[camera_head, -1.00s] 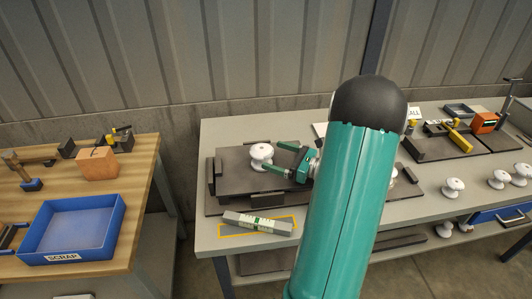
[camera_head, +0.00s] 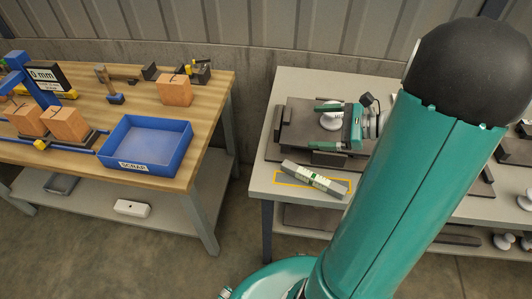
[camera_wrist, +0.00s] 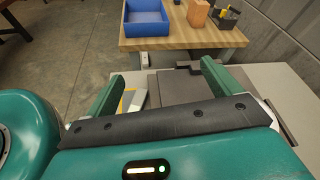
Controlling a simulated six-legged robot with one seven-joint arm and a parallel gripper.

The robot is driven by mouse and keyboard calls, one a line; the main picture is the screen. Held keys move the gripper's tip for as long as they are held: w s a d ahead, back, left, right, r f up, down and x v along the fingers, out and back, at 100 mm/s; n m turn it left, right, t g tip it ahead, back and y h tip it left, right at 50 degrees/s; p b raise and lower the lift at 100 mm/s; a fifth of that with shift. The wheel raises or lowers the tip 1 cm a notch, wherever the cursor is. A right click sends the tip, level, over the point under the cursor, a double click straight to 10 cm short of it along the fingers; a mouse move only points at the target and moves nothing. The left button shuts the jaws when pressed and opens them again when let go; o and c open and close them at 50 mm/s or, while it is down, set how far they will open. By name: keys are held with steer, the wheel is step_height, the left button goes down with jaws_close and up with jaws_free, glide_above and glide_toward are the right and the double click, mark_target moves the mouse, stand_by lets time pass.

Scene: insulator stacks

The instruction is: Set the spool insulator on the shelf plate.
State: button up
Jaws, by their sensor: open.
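A white spool insulator (camera_head: 329,121) stands on the dark raised plate (camera_head: 293,134) on the grey table, taken here as the shelf plate. My gripper (camera_head: 314,127) is open, its green fingers reaching leftward over that plate. In the head view the insulator shows between the fingers, with the far finger covering part of its top; I cannot tell whether they touch. In the wrist view the open fingers (camera_wrist: 160,75) spread over the dark plate (camera_wrist: 187,88). The insulator does not show there.
A grey bar with a label (camera_head: 313,178) lies across a yellow outline at the table's front. A gap separates this table from the wooden bench (camera_head: 85,148) with its empty blue scrap tray (camera_head: 147,146). More insulators are at the right, partly behind my arm.

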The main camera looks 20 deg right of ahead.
steer(key=s+a+r+n+g+h, duration=0.1)
steer(key=s+a+r+n+h, duration=0.2)
steer(key=a+n, duration=0.4)
steer(key=s+a+r+n+g+h, duration=0.1)
steer(key=s+a+r+n+h, duration=0.2)
steer(key=a+n, duration=0.4)
steer(key=s+a+r+n+g+h, duration=0.2)
steer(key=s+a+r+n+h, duration=0.1)
steer(key=a+n, duration=0.4)
steer(key=shift+s+n+h, duration=0.15)
steer(key=shift+n+h, duration=0.65)
steer(key=shift+n, duration=0.4)
